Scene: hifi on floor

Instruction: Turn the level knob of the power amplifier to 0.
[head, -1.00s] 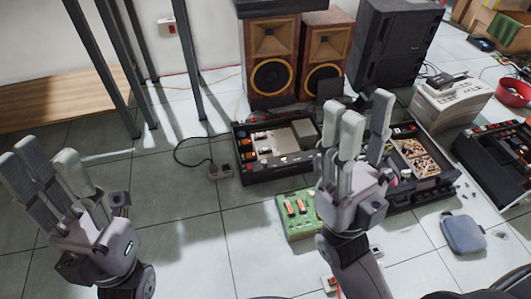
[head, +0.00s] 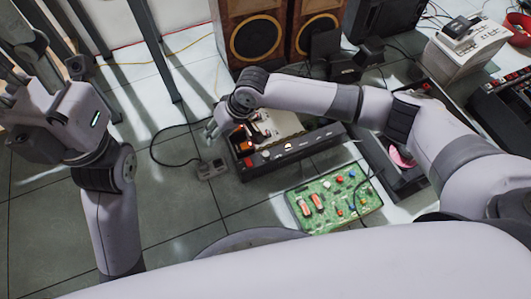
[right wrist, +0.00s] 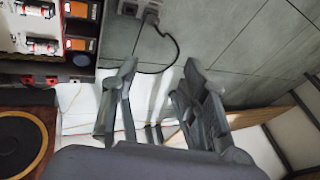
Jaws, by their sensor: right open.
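The power amplifier (head: 310,141) appears to be the open black chassis on the floor, with its front panel toward me. Small red, white and lit controls sit on the panel; which one is the level knob I cannot tell. My right gripper (head: 213,127) is at the chassis's left end, its arm reaching across above the chassis from the right. In the right wrist view my right gripper (right wrist: 158,75) is open and empty, with floor tiles between and beyond its fingers. My left gripper (head: 22,62) is at the upper left, fingers spread, away from the chassis.
A green circuit board (head: 334,199) lies in front of the chassis. A power socket block (head: 211,169) with a cable is at its left. Wooden speakers (head: 254,38) stand behind. Another black chassis (head: 400,182) is at the right, partly hidden by my arm. Floor at front left is clear.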

